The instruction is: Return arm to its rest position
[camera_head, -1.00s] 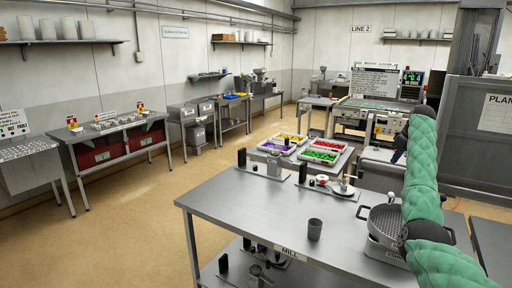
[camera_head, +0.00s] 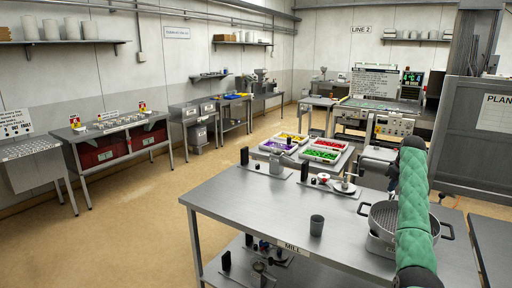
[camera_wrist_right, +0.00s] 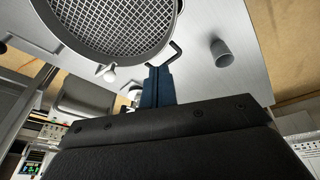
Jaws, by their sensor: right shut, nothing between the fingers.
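My right arm (camera_head: 412,205), in a green padded cover, reaches in from the bottom right of the head view over the steel bench. My right gripper (camera_wrist_right: 158,85) shows in the wrist view as dark blue fingers, shut and empty. In the head view the gripper (camera_head: 393,180) is small and partly hidden behind the wrist. A round pot with a mesh (camera_head: 384,216) stands on the bench beneath the arm, which covers part of it. The mesh (camera_wrist_right: 110,25) also shows in the wrist view, apart from the fingers. My left gripper is not in view.
A grey cup (camera_head: 316,225) stands on the bench (camera_head: 245,205) left of the pot. A small balance-like device (camera_head: 344,186) is behind it. Trays of coloured pieces (camera_head: 322,154) lie on a farther table. A grey partition (camera_head: 475,150) stands at the right. The floor at left is open.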

